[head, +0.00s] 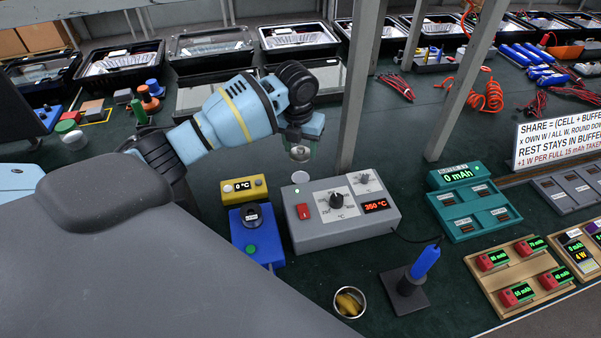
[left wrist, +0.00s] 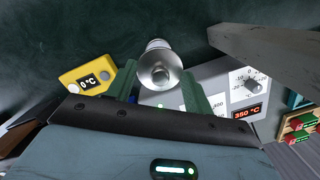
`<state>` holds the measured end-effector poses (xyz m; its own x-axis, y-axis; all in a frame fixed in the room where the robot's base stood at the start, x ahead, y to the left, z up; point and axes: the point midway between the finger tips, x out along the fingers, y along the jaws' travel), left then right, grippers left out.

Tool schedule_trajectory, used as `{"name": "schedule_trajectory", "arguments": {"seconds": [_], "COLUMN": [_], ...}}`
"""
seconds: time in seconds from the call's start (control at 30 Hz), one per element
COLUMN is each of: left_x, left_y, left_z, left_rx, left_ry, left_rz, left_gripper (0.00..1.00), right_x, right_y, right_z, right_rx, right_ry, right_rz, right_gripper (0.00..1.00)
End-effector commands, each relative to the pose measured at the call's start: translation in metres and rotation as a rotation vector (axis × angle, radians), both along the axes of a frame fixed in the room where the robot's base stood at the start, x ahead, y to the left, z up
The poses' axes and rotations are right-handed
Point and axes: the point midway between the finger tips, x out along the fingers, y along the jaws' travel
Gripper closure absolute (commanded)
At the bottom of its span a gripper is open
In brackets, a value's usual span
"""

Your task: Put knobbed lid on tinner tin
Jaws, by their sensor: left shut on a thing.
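My left gripper (head: 300,147) is shut on a small round silver metal piece (head: 300,154), which looks like the knobbed lid. It hangs above the back left of the grey soldering station. In the left wrist view the lid (left wrist: 160,70) shows between the green fingers, with a round knob-like middle. A small pale round thing (head: 300,177) sits below it at the station's back left edge; it may be the tinner tin, but I cannot tell for sure. An open round tin with brass-coloured wool (head: 349,302) stands at the front. My right gripper is not in view.
The grey station (head: 345,225) shows 350 °C. A yellow box (head: 244,189) and a blue unit (head: 255,240) stand to its left. A blue-handled iron (head: 427,262) stands in a dark holder at right. A grey post (head: 360,90) rises close to the right of my gripper.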

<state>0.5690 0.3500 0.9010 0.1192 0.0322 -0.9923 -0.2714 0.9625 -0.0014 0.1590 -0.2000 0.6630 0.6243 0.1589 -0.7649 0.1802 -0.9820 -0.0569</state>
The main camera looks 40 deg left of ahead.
Motion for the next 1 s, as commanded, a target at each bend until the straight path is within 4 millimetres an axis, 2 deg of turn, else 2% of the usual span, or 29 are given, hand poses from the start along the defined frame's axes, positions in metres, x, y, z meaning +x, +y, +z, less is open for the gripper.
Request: {"name": "schedule_trajectory", "arguments": {"seconds": [0.1, 0.2, 0.47, 0.73, 0.83, 1.0], "left_x": [-0.001, -0.001, -0.001, -0.001, -0.001, 0.0], "left_y": [0.0, 0.0, 0.0, 0.0, 0.0, 0.0], "left_z": [-0.023, -0.035, -0.042, -0.081, -0.087, -0.086], "left_rx": [-0.001, 0.001, -0.001, 0.0, -0.001, 0.0], "left_ry": [0.006, 0.004, 0.002, 0.004, 0.001, -0.001], "left_rz": [0.001, 0.002, 0.002, 0.003, 0.003, 0.002], "left_gripper": [0.7, 0.7, 0.7, 0.7, 0.7, 0.7], "right_x": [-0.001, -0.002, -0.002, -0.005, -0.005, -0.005], "right_y": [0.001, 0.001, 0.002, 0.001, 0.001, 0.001], "right_z": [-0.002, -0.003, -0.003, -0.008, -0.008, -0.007], "right_rx": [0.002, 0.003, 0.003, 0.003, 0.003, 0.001], "right_ry": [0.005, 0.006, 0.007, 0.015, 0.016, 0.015], "right_rz": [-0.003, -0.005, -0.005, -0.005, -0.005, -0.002], "right_gripper": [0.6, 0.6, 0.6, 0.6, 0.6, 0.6]}}
